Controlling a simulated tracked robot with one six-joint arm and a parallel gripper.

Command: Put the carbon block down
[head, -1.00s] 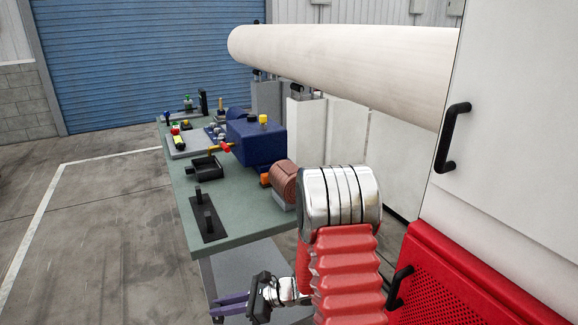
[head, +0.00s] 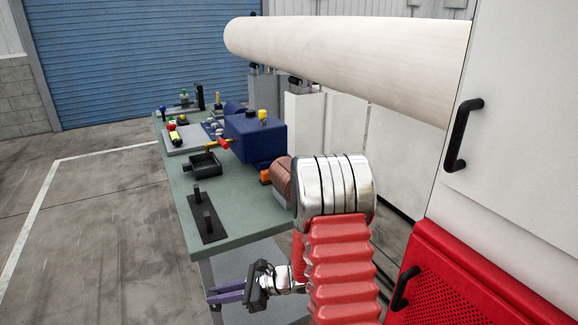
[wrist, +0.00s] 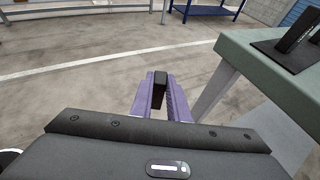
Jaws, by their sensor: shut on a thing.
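The carbon block (wrist: 159,90) is a small dark upright piece between the two purple fingers of my gripper (wrist: 160,92) in the wrist view. The fingers are shut on it, and it hangs over open floor left of the bench. In the head view my gripper (head: 226,292) is low beside the near end of the green-topped bench (head: 240,226), apart from the bench top. The block cannot be made out there. On the bench's near end lies a black plate (head: 214,230) with two dark upright pieces. Part of this plate also shows in the wrist view (wrist: 281,55).
A white cabinet with a red lower panel (head: 450,285) is close on the right. A large pale roll (head: 345,60) lies behind. Floor at left is clear.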

